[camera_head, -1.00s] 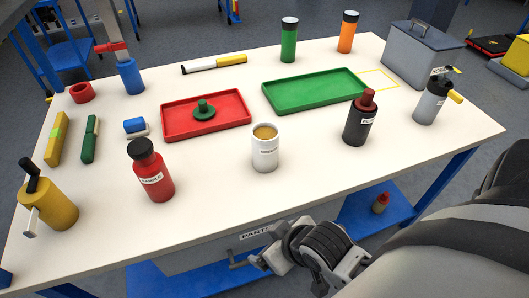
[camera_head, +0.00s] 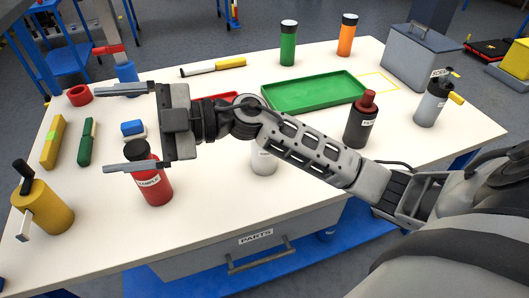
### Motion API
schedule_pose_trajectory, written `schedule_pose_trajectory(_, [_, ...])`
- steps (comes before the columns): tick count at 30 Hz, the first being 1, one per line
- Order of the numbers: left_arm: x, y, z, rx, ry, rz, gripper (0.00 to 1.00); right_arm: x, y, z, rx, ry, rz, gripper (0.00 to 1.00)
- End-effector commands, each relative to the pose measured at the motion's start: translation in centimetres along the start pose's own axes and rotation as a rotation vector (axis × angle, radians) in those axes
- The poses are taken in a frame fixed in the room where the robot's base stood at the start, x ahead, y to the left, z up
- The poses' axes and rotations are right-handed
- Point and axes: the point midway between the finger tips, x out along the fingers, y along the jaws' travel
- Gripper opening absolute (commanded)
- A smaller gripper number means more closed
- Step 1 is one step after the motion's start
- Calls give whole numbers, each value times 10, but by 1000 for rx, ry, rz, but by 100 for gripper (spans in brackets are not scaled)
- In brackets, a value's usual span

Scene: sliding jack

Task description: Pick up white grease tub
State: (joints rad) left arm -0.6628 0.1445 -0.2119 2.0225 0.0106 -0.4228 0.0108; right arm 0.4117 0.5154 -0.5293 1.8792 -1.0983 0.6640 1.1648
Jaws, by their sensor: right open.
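The white grease tub (camera_head: 264,163) stands on the white table near its middle front. My right forearm crosses in front of it and hides its top, so only its lower part shows below the arm. My right gripper (camera_head: 100,128) reaches far to the left of the tub. It is open, with its two fingers spread and pointing left over the table. My left gripper is not in view.
A red bottle (camera_head: 154,185) stands beneath the lower finger. A dark bottle (camera_head: 359,122) stands right of the tub. A green tray (camera_head: 312,92) lies behind my arm, which hides most of a red tray (camera_head: 230,96). The front middle of the table is clear.

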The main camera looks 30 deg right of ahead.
Motion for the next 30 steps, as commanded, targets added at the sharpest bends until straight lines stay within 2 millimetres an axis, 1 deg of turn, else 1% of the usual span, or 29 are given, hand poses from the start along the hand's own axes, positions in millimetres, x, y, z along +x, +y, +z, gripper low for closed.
schedule_pose_trajectory(1, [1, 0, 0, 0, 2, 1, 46, -5, -9, 11, -42, -49, -200, 89])
schedule_pose_trajectory(2, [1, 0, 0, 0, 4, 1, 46, -12, -15, 19, -49, -95, -317, 89])
schedule_pose_trajectory(3, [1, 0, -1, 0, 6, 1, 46, -26, -21, 33, -52, -180, -465, 89])
schedule_pose_trajectory(5, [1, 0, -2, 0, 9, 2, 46, -56, -20, 56, -36, -349, -657, 89])
schedule_pose_trajectory(6, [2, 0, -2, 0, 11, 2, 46, -80, -15, 69, -15, -480, -760, 89])
schedule_pose_trajectory(8, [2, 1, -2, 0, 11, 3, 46, -120, 0, 84, 30, -687, -873, 89])
schedule_pose_trajectory(9, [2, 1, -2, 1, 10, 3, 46, -145, 12, 90, 66, -823, -925, 89])
schedule_pose_trajectory(12, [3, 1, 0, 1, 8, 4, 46, -200, 41, 91, 156, -1118, -985, 89])
schedule_pose_trajectory(15, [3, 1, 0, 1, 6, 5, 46, -236, 62, 85, 229, -1315, -992, 89])
schedule_pose_trajectory(18, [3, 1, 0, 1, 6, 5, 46, -254, 69, 82, 270, -1412, -989, 89])
schedule_pose_trajectory(20, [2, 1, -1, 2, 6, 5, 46, -258, 66, 85, 282, -1432, -991, 89])
schedule_pose_trajectory(23, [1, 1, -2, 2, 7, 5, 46, -262, 52, 97, 285, -1435, -994, 89])
schedule_pose_trajectory(30, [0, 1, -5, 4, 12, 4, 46, -269, 16, 132, 282, -1430, -993, 89])
